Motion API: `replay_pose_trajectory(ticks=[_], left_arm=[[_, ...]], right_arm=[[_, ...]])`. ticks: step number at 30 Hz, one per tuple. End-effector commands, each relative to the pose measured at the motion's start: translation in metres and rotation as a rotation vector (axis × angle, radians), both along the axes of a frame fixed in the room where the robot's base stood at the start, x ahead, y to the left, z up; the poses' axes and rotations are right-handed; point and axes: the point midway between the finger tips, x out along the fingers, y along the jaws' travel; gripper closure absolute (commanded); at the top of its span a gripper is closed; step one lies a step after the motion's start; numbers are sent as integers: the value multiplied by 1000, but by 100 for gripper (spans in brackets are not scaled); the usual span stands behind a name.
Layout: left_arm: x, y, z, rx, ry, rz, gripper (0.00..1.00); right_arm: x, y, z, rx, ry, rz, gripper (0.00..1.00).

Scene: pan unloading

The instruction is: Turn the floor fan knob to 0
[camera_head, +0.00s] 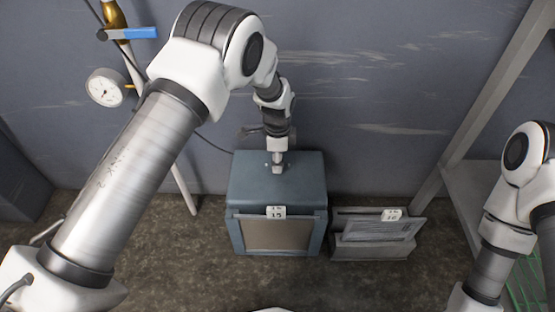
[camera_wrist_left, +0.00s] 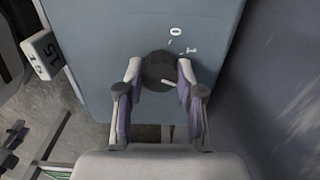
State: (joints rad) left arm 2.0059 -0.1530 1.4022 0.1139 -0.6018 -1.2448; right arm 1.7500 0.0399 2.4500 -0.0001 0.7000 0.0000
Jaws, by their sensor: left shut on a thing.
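The floor fan (camera_head: 277,185) is a blue-grey box on the floor with a front grille panel. Its dark round knob (camera_wrist_left: 158,66) sits on the top face in the left wrist view. White marks "0" (camera_wrist_left: 175,31) and "I" (camera_wrist_left: 191,50) are printed beside it, toward the upper right. A white pointer on the knob points right and slightly down, away from the "0". My left gripper (camera_head: 277,164) is over the fan top and shut on the knob, with a fingertip on each side of it in the left wrist view (camera_wrist_left: 160,73). My right gripper is outside the view.
A pipe with a gauge (camera_head: 106,87) and a blue-handled valve (camera_head: 140,33) is at the left. A shelf frame (camera_head: 465,215) is at the right, near my right arm. The wall is close behind the fan.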

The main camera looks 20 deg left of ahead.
Motion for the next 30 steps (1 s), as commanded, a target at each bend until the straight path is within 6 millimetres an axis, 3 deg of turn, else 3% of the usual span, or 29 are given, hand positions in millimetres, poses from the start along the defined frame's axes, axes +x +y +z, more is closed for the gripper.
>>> replay_pose_trajectory(ticks=[8, 14, 30], left_arm=[[0, 0, 2, 0, 1, 47, 98], [-1, 0, 4, 0, 2, 153, 98], [-1, 0, 2, 1, 3, 641, 98]], right_arm=[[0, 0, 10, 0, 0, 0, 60], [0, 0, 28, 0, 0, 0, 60], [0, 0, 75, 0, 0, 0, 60]])
